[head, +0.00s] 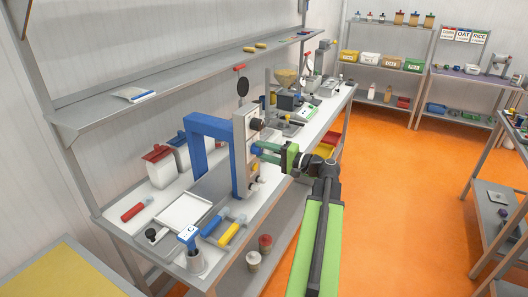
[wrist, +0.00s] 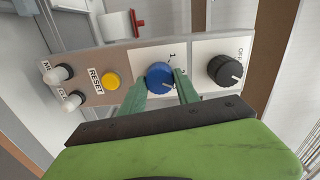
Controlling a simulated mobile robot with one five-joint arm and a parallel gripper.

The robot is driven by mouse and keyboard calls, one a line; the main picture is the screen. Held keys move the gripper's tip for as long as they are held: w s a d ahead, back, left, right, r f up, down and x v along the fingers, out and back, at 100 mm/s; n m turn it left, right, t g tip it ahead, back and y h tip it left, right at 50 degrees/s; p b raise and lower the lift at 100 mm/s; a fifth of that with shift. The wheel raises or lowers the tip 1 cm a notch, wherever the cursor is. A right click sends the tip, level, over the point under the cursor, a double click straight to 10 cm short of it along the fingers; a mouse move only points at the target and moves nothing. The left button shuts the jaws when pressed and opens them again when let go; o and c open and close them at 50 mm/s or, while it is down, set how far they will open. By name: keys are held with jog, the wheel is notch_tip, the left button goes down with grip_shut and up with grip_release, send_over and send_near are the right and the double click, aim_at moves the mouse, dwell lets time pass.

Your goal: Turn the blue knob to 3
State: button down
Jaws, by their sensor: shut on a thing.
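The blue knob (wrist: 159,77) sits on a light panel (wrist: 207,50) in the wrist view, with a pale pointer mark on its right side. A number 1 shows just above it; the other numbers around it are hidden or too small to read. My gripper (wrist: 160,84) has its two green fingers on either side of the blue knob, shut on it. In the head view the knob (head: 256,148) is mostly hidden at the tips of my gripper (head: 262,150), on the upright panel (head: 239,150) of the blue-framed machine (head: 195,145).
A black knob (wrist: 225,71) is close on the right of the blue one. A yellow RESET button (wrist: 111,81) and white toggles (wrist: 60,74) are on the left. In the head view, the workbench (head: 232,262) holds a tray, tools and containers; orange floor (head: 385,200) is open on the right.

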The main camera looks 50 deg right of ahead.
jog(key=shift+m, duration=2.2)
jog(key=c, duration=0.9)
grip_release()
jog(key=v, duration=1.7)
jog(key=shift+s, duration=0.2)
jog(key=shift+f, duration=0.1)
